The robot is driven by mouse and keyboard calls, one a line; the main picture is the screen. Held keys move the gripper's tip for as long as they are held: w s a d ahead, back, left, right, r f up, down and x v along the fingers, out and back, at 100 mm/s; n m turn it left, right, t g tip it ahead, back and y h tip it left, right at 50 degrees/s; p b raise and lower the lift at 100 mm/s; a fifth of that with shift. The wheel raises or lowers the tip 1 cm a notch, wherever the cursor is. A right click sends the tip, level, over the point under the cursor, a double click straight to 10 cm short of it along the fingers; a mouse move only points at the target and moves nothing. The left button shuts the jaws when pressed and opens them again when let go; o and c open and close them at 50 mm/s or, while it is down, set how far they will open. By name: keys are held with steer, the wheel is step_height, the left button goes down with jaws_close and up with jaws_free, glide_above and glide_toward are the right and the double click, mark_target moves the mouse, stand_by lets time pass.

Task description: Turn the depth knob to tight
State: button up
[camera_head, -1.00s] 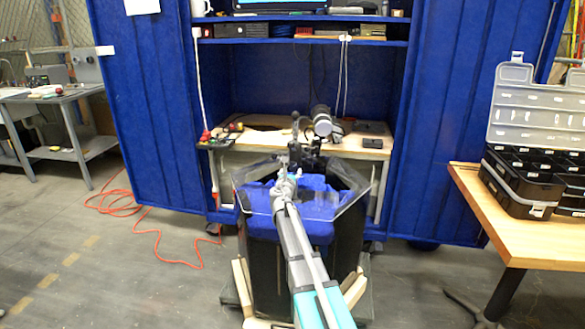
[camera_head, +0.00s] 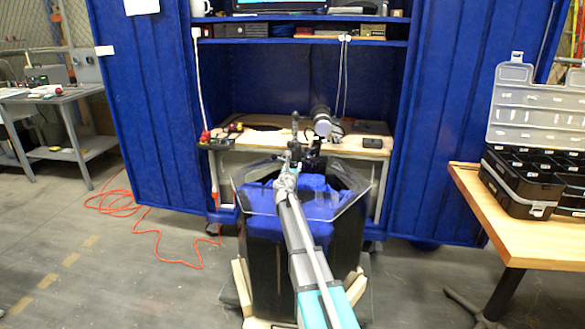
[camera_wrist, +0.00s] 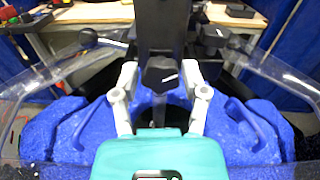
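A black part with a faceted end and a white mark, apparently the depth knob (camera_wrist: 160,76), sits in the middle of the wrist view below a tall black post (camera_wrist: 160,25). My gripper (camera_wrist: 159,72) has its two pale fingers apart, one on each side of this part. A narrow gap seems to show on both sides, though contact is hard to judge. In the head view my gripper (camera_head: 293,158) is at the black mount (camera_head: 311,160) at the tank's far side. The knob is too small to make out there. I cannot read which setting its mark shows.
A clear-walled tank (camera_head: 352,205) with blue lining (camera_wrist: 60,130) surrounds the gripper; its rims are close on both sides. A black parts case (camera_head: 520,185) is on the right table.

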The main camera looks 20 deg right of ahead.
jaws_close()
